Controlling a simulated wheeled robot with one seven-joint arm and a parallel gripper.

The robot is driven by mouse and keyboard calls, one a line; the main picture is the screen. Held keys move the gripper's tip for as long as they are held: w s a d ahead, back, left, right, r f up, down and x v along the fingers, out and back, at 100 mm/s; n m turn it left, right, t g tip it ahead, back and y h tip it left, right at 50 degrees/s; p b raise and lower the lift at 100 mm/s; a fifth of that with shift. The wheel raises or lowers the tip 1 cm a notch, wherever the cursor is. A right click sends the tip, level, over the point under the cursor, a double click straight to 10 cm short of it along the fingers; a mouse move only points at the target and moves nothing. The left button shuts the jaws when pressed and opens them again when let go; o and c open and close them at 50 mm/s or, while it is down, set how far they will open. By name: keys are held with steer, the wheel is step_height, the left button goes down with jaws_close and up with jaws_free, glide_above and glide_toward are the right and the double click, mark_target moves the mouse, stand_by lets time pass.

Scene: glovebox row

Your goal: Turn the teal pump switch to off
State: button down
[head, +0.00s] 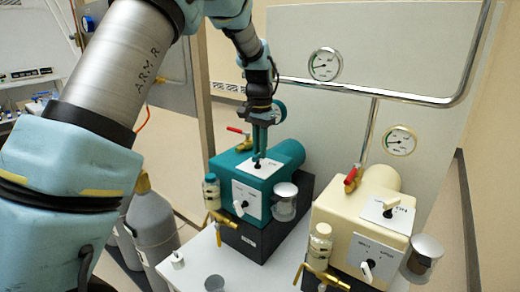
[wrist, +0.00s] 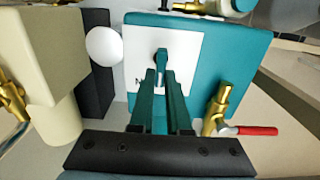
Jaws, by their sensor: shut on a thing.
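The teal pump (head: 290,152) stands on a dark base on the white bench. The plate's lettering is mostly covered, so I cannot read the setting. A second white plate (head: 246,200) on the pump's front has a white knob.
A cream pump (head: 345,215) with its own plates and levers stands close at right. A brass valve with a red handle (head: 237,130) is beside the teal pump; the red handle (wrist: 256,130) is near my gripper. Pipes and gauges (head: 325,64) are behind.

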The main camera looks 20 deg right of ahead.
mark_target(258, 165)
steer(key=shift+n, duration=0.4)
steer(key=shift+w+a+n+p, duration=0.15)
steer(key=shift+n+p, duration=0.25)
steer(key=shift+n, duration=0.9)
steer(key=shift+w+n+p, duration=0.1)
steer(key=shift+n+p, duration=0.25)
steer(key=shift+n, duration=0.95)
steer(key=c, duration=0.9)
jaws_free()
step_height(258, 165, up, 11)
steer(key=shift+f+b, duration=0.1)
steer(key=shift+b, duration=1)
